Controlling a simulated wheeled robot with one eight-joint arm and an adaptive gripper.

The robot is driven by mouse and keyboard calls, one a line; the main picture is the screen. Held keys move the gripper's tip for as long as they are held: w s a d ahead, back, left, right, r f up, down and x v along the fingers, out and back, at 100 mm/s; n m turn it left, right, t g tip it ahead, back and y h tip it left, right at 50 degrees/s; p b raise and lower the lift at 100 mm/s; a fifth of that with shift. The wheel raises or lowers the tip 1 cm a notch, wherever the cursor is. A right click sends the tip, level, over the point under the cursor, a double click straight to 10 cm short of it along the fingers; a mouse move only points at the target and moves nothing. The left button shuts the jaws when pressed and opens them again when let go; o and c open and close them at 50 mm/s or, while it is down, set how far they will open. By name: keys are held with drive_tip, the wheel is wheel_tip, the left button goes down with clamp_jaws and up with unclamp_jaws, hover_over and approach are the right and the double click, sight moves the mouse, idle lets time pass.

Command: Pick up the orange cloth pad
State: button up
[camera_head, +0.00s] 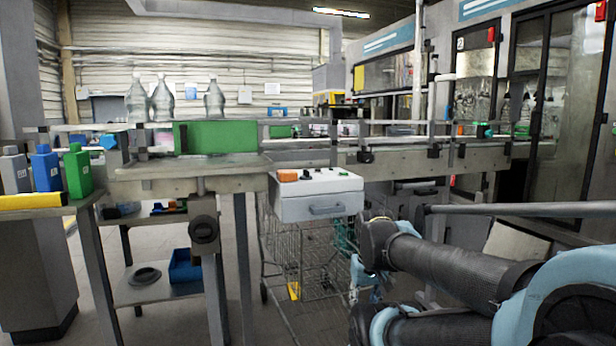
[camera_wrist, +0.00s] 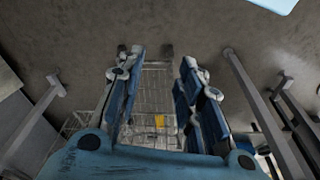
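A small orange pad (camera_head: 288,175) lies on top of a white box (camera_head: 318,205) at the middle of the head view, near the top's left end. I take it for the orange cloth pad; its texture is too small to tell. My gripper (camera_wrist: 160,65) shows from behind in the wrist view, with its blue fingers spread apart and nothing between them. It points down over the wire cart and the floor. In the head view it is partly hidden at the end of my arm, lower than the box and to its right. The pad does not show in the wrist view.
Small dark and green items lie beside the pad. A wire cart (camera_head: 310,265) stands below the box, with a yellow item (camera_wrist: 159,121) in it. A green block (camera_head: 215,136) and clear bottles (camera_head: 214,100) stand left. A grey rail (camera_head: 520,208) runs right, above my arm.

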sight(288, 171)
drive_tip(key=shift+w+d, duration=0.1)
drive_tip(key=shift+w, duration=0.2)
